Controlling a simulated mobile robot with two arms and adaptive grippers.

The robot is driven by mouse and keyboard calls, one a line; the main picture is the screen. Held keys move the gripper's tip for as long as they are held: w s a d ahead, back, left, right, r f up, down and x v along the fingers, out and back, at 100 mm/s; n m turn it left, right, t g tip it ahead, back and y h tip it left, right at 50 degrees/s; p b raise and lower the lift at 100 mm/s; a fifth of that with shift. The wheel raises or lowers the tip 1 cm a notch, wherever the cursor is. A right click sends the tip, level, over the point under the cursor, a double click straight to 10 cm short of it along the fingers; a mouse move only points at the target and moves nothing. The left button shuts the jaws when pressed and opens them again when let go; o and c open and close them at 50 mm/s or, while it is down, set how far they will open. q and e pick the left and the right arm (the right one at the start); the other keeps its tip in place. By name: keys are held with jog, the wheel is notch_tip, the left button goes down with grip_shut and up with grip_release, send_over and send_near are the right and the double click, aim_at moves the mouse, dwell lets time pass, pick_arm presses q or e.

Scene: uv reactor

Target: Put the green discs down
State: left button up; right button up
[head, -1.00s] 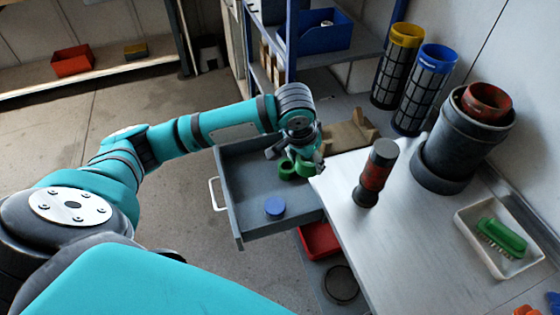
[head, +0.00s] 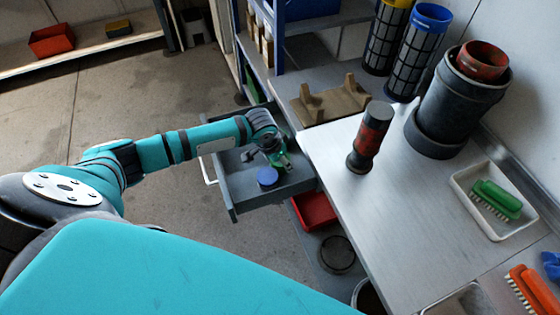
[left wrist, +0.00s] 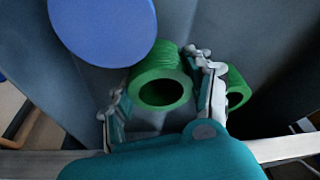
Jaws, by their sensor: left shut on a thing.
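My left gripper (head: 274,160) is inside the open grey drawer (head: 231,200), low over its floor. It is shut on a green disc (left wrist: 160,82), a thick ring with a hole, held between the two fingers in the left wrist view. A second green disc (left wrist: 238,90) is just outside the right finger; whether it touches the finger is unclear. In the head view the green discs (head: 286,162) are mostly hidden by the gripper. A blue disc (head: 267,177) lies in the drawer beside the gripper, and shows large in the left wrist view (left wrist: 100,28). My right gripper is out of view.
The bench (head: 350,205) borders the drawer on the right, with a red and black cylinder (head: 371,137) standing on it. A wooden rack (head: 330,103) is behind the drawer. A red bin (head: 314,210) is below. The drawer's front part is clear.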

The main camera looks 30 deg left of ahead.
pick_arm(q)
jog(key=shift+f, duration=0.4)
jog(key=shift+f, duration=0.2)
jog(key=o, duration=1.1)
jog(key=shift+o, duration=0.2)
jog(key=v, duration=1.2)
jog(key=shift+r+p, duration=0.2)
jog(key=shift+p, duration=0.25)
